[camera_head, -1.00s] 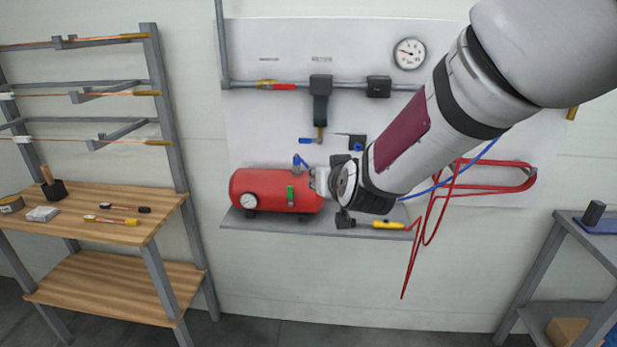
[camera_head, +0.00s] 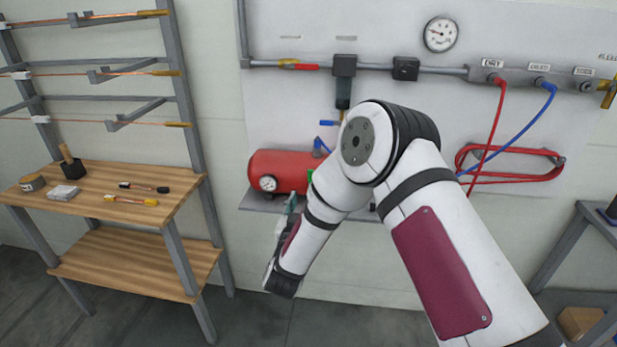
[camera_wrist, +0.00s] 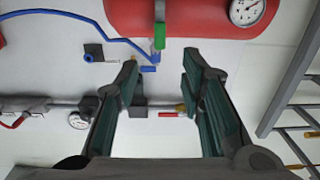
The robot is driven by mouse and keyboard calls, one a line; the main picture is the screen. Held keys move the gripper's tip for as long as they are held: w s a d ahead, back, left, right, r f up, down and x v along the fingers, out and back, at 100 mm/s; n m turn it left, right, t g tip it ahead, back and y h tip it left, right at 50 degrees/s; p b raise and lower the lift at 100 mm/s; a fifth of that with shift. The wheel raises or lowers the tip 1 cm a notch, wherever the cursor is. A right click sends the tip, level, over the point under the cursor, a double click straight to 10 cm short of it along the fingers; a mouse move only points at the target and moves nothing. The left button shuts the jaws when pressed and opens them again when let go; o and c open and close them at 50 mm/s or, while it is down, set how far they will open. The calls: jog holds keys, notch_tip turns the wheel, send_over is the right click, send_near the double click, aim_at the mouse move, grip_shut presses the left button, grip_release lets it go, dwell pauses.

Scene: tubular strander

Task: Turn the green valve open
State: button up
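The green valve (camera_wrist: 160,36) is a small green handle on the front of the red tank (camera_wrist: 190,18). It shows near the top middle of the wrist view, beyond the gap between my fingertips. In the head view a bit of the green valve (camera_head: 310,176) shows at the right end of the red tank (camera_head: 282,168), beside my arm. My gripper (camera_wrist: 158,76) is open and empty, with its two dark green fingers apart; the valve is not between them. In the head view my gripper is mostly hidden by my arm.
The tank sits on a wall shelf (camera_head: 258,205) with a small gauge (camera_head: 268,183) on its front. A blue-handled valve (camera_head: 321,147) rises above the tank. A wooden workbench (camera_head: 105,212) stands at left. Red hose (camera_head: 520,178) hangs at right.

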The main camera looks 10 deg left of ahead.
aim_at(310, 175)
jog(key=w, duration=1.3)
jog(key=shift+d+b, duration=0.25)
jog(key=shift+b, duration=0.1)
jog(key=shift+c, duration=0.2)
grip_shut()
